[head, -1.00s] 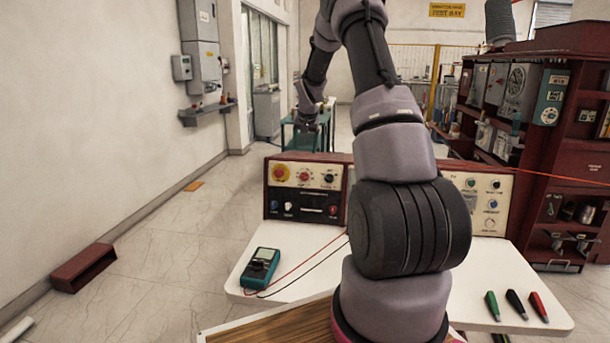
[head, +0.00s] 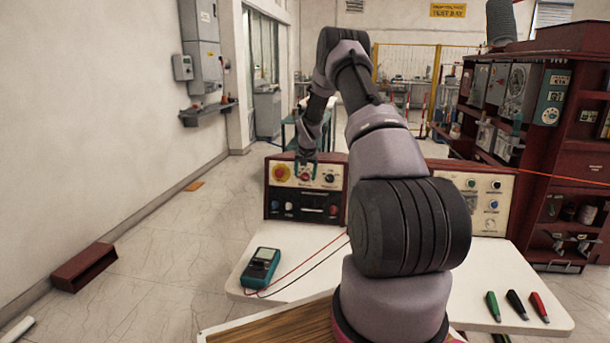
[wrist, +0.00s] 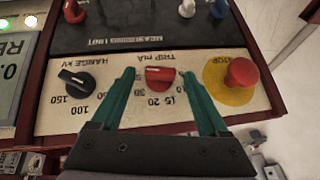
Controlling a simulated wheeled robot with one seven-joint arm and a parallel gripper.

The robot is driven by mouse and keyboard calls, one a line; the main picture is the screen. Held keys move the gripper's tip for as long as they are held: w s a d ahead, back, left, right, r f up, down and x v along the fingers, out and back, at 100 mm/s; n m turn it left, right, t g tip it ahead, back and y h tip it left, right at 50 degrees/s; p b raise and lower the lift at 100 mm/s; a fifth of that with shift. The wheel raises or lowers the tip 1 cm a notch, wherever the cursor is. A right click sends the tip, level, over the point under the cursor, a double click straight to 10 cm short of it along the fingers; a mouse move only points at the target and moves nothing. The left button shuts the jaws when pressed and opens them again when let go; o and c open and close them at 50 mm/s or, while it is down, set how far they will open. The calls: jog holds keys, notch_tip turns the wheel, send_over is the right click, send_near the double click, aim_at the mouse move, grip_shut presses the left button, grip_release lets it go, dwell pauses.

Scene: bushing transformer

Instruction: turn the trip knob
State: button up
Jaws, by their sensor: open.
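The red trip knob (wrist: 159,78) sits on the cream strip of the control panel in the wrist view, under the label "TRIP mA", which reads upside down. It also shows in the head view (head: 304,178), partly behind the fingers. My gripper (wrist: 158,74) is open, with one green finger on each side of the knob. A gap shows between each finger and the knob in the wrist view. My gripper in the head view (head: 305,169) points down in front of the panel. I cannot tell how near the fingertips are to the panel face.
The red stop button (wrist: 241,73) on its yellow disc is close beside one finger. The black range knob (wrist: 77,79) is on the other side. A teal multimeter (head: 261,267) with leads and several probes lie on the white bench (head: 225,320).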

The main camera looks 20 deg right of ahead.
jog(key=shift+f, duration=0.1)
grip_shut()
jog(key=shift+w+a+n+g+h, duration=0.2)
jog(key=shift+a+n+g+h, duration=0.25)
jog(key=shift+h, duration=0.45)
jog(key=shift+w+a+f+n+g+h, duration=0.1)
jog(key=shift+n+g+h, duration=0.5)
jog(key=shift+h, duration=0.3)
jog(key=shift+w+a+n+g+h, duration=0.1)
jog(key=shift+n+g+h, duration=0.35)
jog(key=shift+n+h, duration=0.35)
